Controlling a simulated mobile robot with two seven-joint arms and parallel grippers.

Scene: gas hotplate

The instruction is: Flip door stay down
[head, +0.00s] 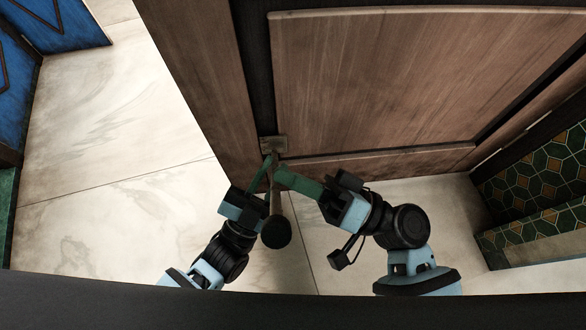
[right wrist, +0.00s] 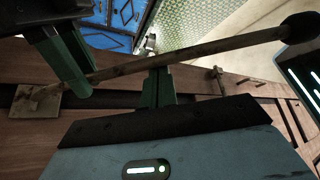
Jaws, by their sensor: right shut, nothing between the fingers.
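The door stay is a thin rod with a black rubber foot (head: 276,232), hinged on a brass plate (head: 274,145) low on the wooden door. In the head view the rod reaches from the plate towards me, and I cannot tell the foot's height. In the right wrist view the rod (right wrist: 200,49) slants from the plate (right wrist: 35,103) to the foot (right wrist: 301,27). My right gripper (head: 281,174) is shut and empty, close beside the rod on its right; contact is unclear. My left gripper (head: 270,160) has its fingers by the rod's left side near the plate; its opening is unclear.
The wooden door (head: 370,85) fills the upper middle. Pale tiled floor (head: 110,150) lies open to the left. A blue cabinet (head: 75,22) stands at the upper left. A green patterned tiled wall (head: 535,180) is at the right.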

